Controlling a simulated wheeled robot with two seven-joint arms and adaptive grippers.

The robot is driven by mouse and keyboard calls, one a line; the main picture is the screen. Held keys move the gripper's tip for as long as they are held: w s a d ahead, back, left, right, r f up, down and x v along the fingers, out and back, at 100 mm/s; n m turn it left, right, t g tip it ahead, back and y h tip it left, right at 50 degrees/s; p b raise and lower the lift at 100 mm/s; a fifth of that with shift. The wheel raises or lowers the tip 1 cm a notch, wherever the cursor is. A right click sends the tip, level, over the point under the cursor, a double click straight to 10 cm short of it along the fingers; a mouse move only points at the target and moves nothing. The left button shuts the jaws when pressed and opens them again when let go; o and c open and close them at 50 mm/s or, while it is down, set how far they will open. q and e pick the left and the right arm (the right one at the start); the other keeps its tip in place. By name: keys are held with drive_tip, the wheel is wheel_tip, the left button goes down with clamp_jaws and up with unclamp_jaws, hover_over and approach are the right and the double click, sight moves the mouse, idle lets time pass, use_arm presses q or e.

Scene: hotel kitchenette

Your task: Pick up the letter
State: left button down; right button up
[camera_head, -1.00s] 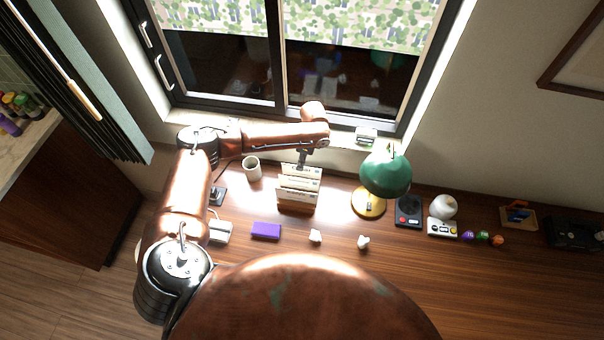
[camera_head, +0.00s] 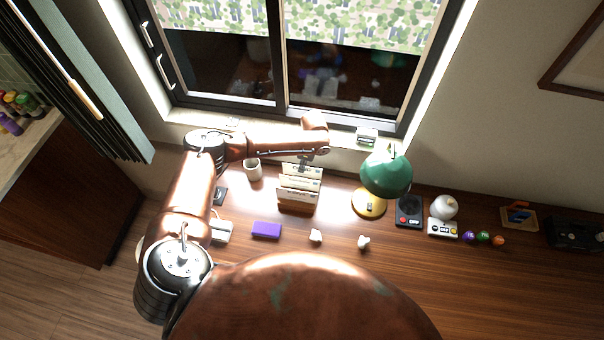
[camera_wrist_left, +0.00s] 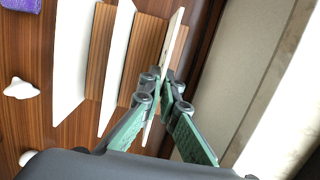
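Several white letters stand upright in a wooden letter rack (camera_head: 297,207) on the desk. The rearmost letter (camera_head: 303,170) also shows edge-on in the left wrist view (camera_wrist_left: 176,30). My left gripper (camera_head: 304,163) is at the top of this letter, pointing down. In the left wrist view its green-padded fingers (camera_wrist_left: 166,82) come together with the letter between their tips, and they look shut on it. The letter's lower part is hidden by the rack and the other letters. My right gripper is not in view.
A green lamp (camera_head: 386,174) stands right of the rack and a white mug (camera_head: 253,170) left of it. A purple box (camera_head: 266,230) and crumpled paper (camera_head: 316,236) lie in front. The window (camera_head: 290,60) is behind.

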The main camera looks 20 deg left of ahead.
use_arm(q)
wheel_tip(320, 180, up, 10)
drive_tip(key=shift+r, duration=0.1)
idle(0.6)
idle(0.4)
